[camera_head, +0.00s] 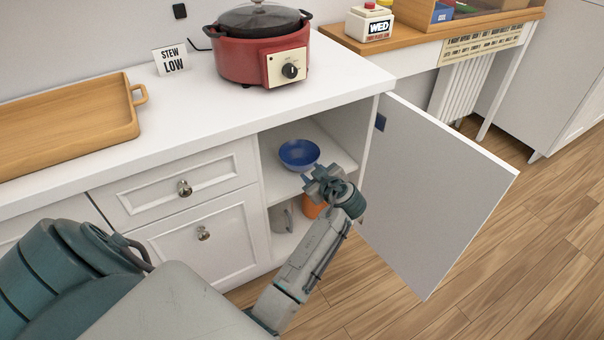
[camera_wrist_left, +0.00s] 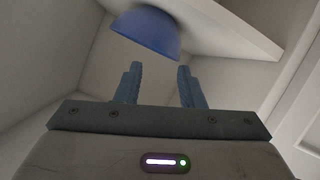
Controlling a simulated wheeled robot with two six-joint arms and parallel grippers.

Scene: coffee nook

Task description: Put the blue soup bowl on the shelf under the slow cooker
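The blue soup bowl (camera_head: 299,153) is upright on the upper shelf (camera_head: 279,182) inside the open cabinet under the slow cooker (camera_head: 257,62). The slow cooker is red with a dark lid and stands on the counter. My left gripper (camera_head: 321,179) is at the cabinet opening, just in front of and to the right of the bowl. In the left wrist view, the gripper (camera_wrist_left: 160,68) has its fingers apart with nothing between them. The bowl (camera_wrist_left: 148,33) shows beyond the fingertips, apart from them. My right gripper is in neither view.
The cabinet door (camera_head: 435,190) stands open to the right of my arm. An orange container (camera_head: 312,208) and a grey mug (camera_head: 281,218) are on the lower level, partly hidden. A wooden tray (camera_head: 70,145) and a "STEW LOW" sign (camera_head: 171,60) are on the counter.

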